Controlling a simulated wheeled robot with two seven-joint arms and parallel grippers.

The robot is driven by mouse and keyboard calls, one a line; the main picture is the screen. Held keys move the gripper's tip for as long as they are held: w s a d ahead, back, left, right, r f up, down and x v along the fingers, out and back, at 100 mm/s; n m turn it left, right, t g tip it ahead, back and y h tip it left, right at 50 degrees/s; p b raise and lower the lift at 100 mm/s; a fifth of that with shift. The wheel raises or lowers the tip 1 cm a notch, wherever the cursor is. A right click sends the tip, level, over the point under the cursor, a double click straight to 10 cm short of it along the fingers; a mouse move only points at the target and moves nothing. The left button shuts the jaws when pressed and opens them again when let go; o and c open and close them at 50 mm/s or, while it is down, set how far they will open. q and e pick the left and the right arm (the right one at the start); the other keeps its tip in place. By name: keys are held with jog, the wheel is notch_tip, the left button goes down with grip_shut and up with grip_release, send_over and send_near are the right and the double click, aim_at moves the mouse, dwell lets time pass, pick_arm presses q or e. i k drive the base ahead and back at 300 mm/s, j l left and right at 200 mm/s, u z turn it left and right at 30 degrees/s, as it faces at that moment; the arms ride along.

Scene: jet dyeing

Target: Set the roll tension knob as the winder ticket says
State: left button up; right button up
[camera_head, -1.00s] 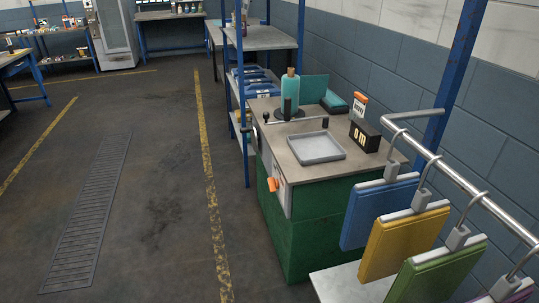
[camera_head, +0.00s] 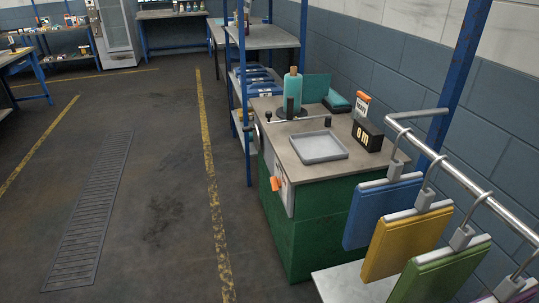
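A green cabinet with a grey top (camera_head: 278,158) stands at the right, beside the wall. A light panel on its left side bears an orange knob or lever (camera_head: 276,183), too small to read its setting. A round dial-like part (camera_head: 257,135) sits higher on that side. On the top is a black box (camera_head: 367,134) with lit characters like "0 m". A small orange and white card (camera_head: 362,104) stands behind it, its text unreadable. A teal cylinder (camera_head: 293,91) stands upright near a thin bar. Neither gripper is in view.
A grey tray (camera_head: 319,147) lies on the cabinet top. Blue, yellow and green hanging swatches (camera_head: 405,243) hang from a metal rail (camera_head: 468,188) at the right front. A blue shelf rack (camera_head: 246,110) stands behind the cabinet. The floor to the left is open, with a grate (camera_head: 92,210).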

aim_at(275, 184)
jog(key=i+j+z, duration=0.35)
jog(key=j+z, duration=0.15)
jog(key=i+j+z, duration=0.25)
jog(key=j, duration=0.15)
jog(key=j+z, duration=0.25)
jog(key=j, duration=0.1)
